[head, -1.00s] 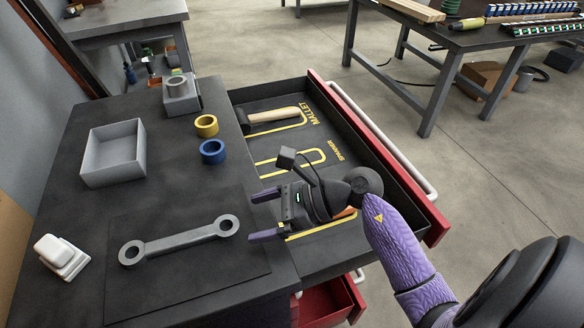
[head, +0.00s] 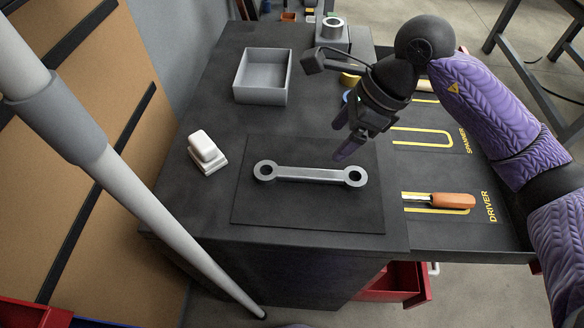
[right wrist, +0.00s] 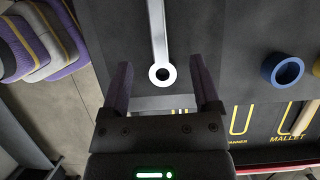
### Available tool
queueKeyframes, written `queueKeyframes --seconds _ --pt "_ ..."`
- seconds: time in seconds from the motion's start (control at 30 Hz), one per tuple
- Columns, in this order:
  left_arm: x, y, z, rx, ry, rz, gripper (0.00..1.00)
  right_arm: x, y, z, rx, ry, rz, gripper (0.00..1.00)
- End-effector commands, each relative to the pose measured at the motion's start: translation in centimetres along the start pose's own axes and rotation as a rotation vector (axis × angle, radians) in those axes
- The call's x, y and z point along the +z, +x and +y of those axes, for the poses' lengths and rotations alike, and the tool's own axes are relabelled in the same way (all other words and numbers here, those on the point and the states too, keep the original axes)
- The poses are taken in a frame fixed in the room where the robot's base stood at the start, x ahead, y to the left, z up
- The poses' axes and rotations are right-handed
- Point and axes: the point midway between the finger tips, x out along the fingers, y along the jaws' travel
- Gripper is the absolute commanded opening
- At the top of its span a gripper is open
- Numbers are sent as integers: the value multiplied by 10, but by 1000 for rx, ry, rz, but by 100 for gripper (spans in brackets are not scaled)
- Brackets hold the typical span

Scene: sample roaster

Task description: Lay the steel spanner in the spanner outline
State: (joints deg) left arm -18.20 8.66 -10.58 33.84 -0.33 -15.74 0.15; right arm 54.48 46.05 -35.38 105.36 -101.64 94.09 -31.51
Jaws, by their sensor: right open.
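The steel spanner (head: 310,174), a grey bar with a ring at each end, lies flat on a dark mat (head: 260,212) on the bench top. The yellow spanner outline (head: 422,143) is in the open drawer to the right; it looks empty, and my arm hides part of the drawer. My right gripper (head: 345,150) is open and empty above the spanner's right end. In the right wrist view, one spanner ring (right wrist: 162,74) shows between the open fingers, touching neither. The outline (right wrist: 240,120) shows partly there, at the right. My left gripper is not in view.
An orange-handled driver (head: 452,200) lies in its drawer outline below the spanner outline. A grey open box (head: 262,76), a white block (head: 206,152) and a blue ring (right wrist: 282,70) stand on the bench. A mallet handle (right wrist: 306,117) shows in the drawer.

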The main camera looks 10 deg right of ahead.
Motion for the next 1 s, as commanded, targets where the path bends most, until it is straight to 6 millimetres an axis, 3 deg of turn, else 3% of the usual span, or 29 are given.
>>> queueKeyframes --seconds 0.07,0.57,0.77,0.8,1.0 --pt "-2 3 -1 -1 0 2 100 -3 4 -2 -9 8 32 79" --pt "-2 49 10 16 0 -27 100 -6 98 5 -2 8 29 79" --pt "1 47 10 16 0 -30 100 -3 98 5 -8 6 28 79" --pt "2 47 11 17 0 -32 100 -3 98 5 -8 6 27 77" --pt "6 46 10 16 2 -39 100 -3 98 5 -8 6 27 35"
